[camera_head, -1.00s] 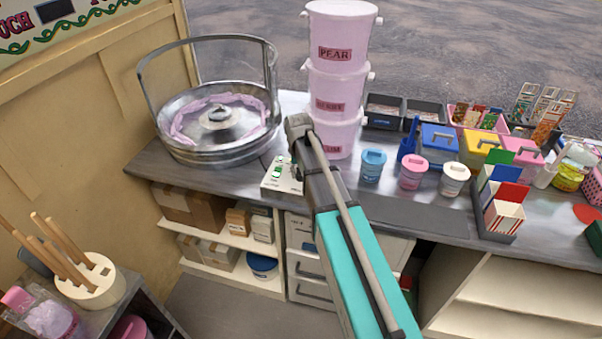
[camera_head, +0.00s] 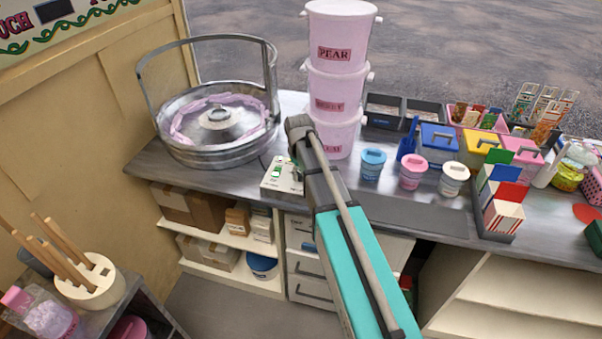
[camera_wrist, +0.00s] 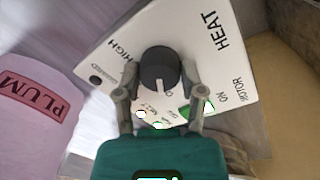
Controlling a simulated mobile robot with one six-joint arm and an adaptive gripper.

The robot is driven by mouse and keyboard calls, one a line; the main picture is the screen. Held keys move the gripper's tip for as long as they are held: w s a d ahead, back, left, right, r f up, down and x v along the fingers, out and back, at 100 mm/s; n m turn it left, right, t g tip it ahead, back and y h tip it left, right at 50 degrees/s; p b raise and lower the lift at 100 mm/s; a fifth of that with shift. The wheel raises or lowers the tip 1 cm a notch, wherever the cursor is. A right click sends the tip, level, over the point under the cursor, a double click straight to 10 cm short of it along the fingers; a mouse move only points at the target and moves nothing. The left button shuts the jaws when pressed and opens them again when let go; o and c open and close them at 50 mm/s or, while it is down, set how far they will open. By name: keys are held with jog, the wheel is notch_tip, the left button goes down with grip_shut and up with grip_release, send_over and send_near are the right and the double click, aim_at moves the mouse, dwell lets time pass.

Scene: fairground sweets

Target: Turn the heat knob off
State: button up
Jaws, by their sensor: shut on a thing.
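The heat knob (camera_wrist: 158,70) is a round black dial with a white pointer line, on a white control panel (camera_wrist: 205,45) printed HEAT, HIGH, MOTOR and ON. In the wrist view the pointer line faces down toward lettering that is partly hidden by my gripper (camera_wrist: 160,88). My gripper's two fingers are shut on the knob, one at each side. In the head view the control panel (camera_head: 277,180) sits on the counter in front of the candyfloss machine, and my arm hides the knob and the fingertips.
The metal candyfloss machine (camera_head: 215,140) with pink floss stands left of the panel. Stacked pink tubs (camera_head: 337,85) stand close behind my arm; the PLUM tub (camera_wrist: 35,100) is near the gripper. Small pots (camera_head: 372,165) line the counter to the right.

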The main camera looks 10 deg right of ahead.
dwell(0.3)
jog(key=o, duration=1.2)
jog(key=shift+c, duration=0.2)
jog(key=shift+m, duration=0.5)
